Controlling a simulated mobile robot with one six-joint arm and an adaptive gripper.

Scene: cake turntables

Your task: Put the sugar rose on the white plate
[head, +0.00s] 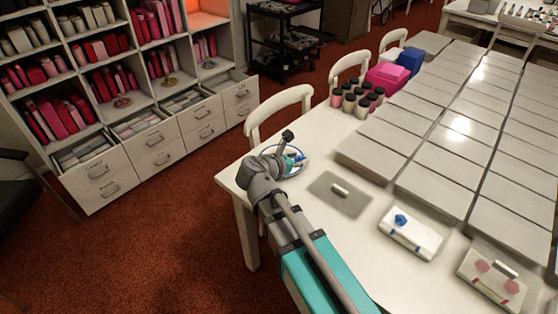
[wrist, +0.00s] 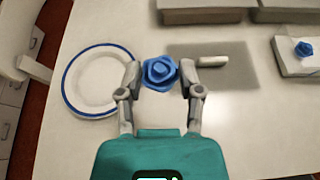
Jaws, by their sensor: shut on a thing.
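The blue sugar rose (wrist: 160,73) is between the fingertips of my gripper (wrist: 160,76), which is shut on it. The white plate (wrist: 82,60) with a blue rim lies on the table to the left of the rose in the wrist view. In that picture the rose is beside the plate, not over its middle. How high the rose is above the table I cannot tell. In the head view the plate (head: 268,152) is near the table's left corner, partly hidden by my arm. The held rose is not clear there.
A grey mat (head: 325,203) with a small white bar (head: 340,190) lies right of the plate. A white box (head: 408,241) bears another blue rose (head: 400,220). Grey slabs (head: 372,157) cover the table beyond. Several jars (head: 349,103) stand at the far edge.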

